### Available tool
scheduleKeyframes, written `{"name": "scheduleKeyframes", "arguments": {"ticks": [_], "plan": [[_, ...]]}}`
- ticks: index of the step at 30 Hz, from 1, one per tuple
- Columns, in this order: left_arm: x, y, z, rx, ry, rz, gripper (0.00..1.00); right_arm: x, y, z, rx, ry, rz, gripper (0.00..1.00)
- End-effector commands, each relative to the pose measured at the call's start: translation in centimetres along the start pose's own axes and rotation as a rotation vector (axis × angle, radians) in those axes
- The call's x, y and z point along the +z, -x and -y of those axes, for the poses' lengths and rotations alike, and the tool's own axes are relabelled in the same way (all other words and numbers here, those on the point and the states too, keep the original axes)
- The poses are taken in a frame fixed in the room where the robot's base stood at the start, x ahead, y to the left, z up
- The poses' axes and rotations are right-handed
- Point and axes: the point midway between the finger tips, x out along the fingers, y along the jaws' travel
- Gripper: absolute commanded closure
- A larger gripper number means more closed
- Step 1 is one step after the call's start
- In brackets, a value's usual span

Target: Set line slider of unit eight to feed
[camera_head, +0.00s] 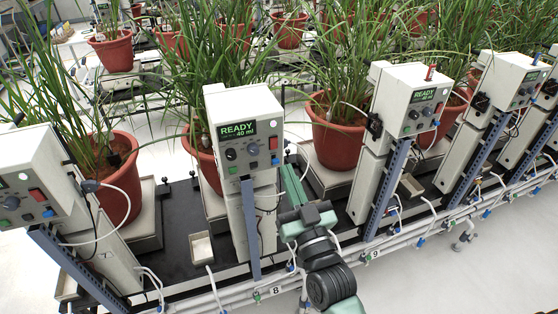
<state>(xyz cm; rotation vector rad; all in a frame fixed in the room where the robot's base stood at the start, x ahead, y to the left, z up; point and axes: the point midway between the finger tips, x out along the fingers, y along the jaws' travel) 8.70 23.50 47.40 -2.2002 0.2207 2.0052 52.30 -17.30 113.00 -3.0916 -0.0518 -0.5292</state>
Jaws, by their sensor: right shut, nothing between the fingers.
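Unit eight is the middle weighing station, with a white control box (245,128) whose green display reads READY and 40 ml. The number 8 label (276,290) is on the white rail below it. The box front has dark knobs, a green button, a red switch and a small blue part. I cannot tell for certain which part is the line slider. My right gripper (288,163) is shut and empty, reaching up beside the right side of the box. Its tips are small, and whether they touch anything is unclear. My left gripper is not in view.
Similar units stand to the left (28,180) and right (412,98), with potted grass in red pots (338,136) behind. Blue-grey posts (251,228), hoses and the white rail (220,297) crowd the front. A small white tray (201,248) sits left of unit eight.

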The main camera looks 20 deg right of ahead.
Motion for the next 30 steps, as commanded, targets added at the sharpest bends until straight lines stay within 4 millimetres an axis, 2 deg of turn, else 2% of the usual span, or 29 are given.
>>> {"name": "scheduleKeyframes", "arguments": {"ticks": [1,3,9,10,12,17,30], "plan": [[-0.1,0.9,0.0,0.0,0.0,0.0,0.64,-0.5,-1.4,0.0,0.0,0.0,-0.003,1.0],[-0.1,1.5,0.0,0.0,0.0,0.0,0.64,-0.5,-3.0,0.0,0.0,-0.001,-0.001,1.0],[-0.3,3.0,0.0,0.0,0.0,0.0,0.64,-0.4,-7.2,0.1,-0.001,-0.002,0.0,1.0],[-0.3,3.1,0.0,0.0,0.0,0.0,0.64,-0.1,-7.4,0.1,-0.001,-0.001,0.003,1.0],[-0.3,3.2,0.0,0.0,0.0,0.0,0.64,1.6,-6.5,0.0,-0.002,0.001,0.008,1.0],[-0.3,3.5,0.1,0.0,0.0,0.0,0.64,3.2,-5.9,0.0,-0.001,-0.001,0.005,1.0],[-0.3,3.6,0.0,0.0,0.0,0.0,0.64,3.9,-5.5,0.0,-0.001,-0.001,0.002,1.0]]}}
